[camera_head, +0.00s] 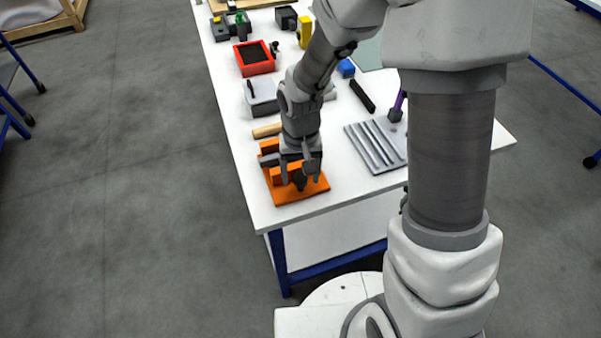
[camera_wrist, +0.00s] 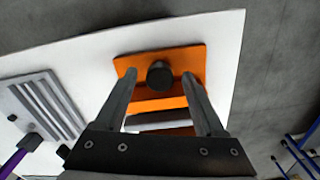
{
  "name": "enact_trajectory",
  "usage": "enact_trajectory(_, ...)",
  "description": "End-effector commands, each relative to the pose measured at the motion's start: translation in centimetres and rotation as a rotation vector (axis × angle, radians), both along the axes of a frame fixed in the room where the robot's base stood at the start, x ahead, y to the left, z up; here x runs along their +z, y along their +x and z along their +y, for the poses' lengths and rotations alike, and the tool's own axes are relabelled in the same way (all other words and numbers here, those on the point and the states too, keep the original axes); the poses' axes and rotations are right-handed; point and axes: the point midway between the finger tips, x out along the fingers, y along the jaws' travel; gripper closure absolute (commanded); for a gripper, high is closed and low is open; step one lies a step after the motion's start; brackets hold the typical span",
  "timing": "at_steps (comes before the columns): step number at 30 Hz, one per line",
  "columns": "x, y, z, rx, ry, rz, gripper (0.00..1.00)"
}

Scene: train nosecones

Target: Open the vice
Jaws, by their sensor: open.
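The orange vice (camera_head: 288,194) sits at the near left corner of the white table. In the wrist view its orange base plate (camera_wrist: 195,57) shows with a dark round knob (camera_wrist: 159,75) on it. My gripper (camera_head: 302,180) is directly over the vice, pointing down. In the wrist view my gripper (camera_wrist: 159,82) is open, with one finger on either side of the knob. I cannot tell whether the fingers touch it. A grey piece (camera_head: 268,160) lies between orange parts of the vice. My gripper hides much of the vice in the head view.
A grey ribbed plate (camera_head: 375,147) lies right of the vice. A wooden handle (camera_head: 266,130), a grey box (camera_head: 262,95), a black bar (camera_head: 362,96) and a red tray (camera_head: 240,66) lie farther back. The table's near edge is close to the vice.

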Motion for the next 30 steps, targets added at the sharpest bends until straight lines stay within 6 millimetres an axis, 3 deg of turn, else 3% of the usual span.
enact_trajectory(6, 0.01, 0.01, -0.01, 0.000, 0.000, 0.000, 0.32)
enact_trajectory(18, 0.03, 0.02, -0.01, 0.000, 0.000, 0.000, 1.00)
enact_trajectory(30, 0.06, 0.04, -0.03, 0.054, 0.000, -0.001, 1.00)
